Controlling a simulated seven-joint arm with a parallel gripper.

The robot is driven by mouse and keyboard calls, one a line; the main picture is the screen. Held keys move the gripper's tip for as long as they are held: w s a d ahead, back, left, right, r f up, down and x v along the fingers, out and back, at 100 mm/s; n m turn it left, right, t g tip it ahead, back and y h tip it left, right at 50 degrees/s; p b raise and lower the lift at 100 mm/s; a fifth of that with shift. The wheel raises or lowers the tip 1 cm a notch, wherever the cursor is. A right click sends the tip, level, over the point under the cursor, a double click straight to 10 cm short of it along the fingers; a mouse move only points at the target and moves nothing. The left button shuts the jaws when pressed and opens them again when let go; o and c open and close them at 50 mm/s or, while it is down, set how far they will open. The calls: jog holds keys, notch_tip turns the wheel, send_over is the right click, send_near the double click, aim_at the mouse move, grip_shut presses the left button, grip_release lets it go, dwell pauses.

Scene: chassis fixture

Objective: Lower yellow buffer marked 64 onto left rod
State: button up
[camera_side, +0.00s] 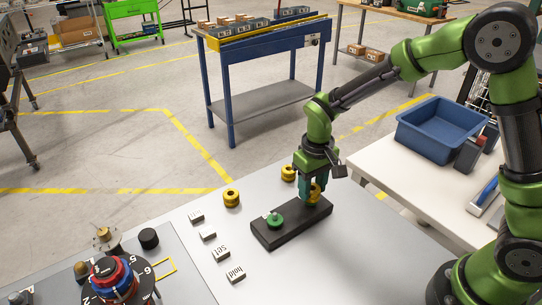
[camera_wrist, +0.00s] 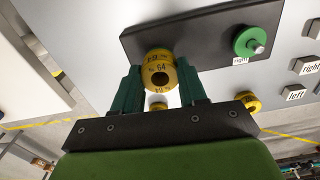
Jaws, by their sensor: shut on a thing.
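The yellow buffer marked 64 (camera_wrist: 159,68) is between the green fingers of my gripper (camera_wrist: 160,88), its hole facing the wrist camera. In the side view my gripper (camera_side: 312,192) holds this buffer (camera_side: 315,195) over the far right end of a black base (camera_side: 294,219). The left rod is hidden behind the buffer and fingers, so I cannot tell whether the buffer is around it. A green disc (camera_side: 274,220) sits around the other rod, labelled "right" in the wrist view (camera_wrist: 246,41).
Two more yellow buffers stand on the grey table, one left of the base (camera_side: 231,198) and one behind my gripper (camera_side: 289,173). Several small labelled blocks (camera_side: 221,253) lie in a row in front. A round dial fixture (camera_side: 112,278) is at the lower left. A blue bin (camera_side: 440,128) is at the right.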

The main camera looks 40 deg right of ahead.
jog(key=shift+f, duration=0.1)
jog(key=o, duration=1.1)
jog(key=shift+r, duration=3.5)
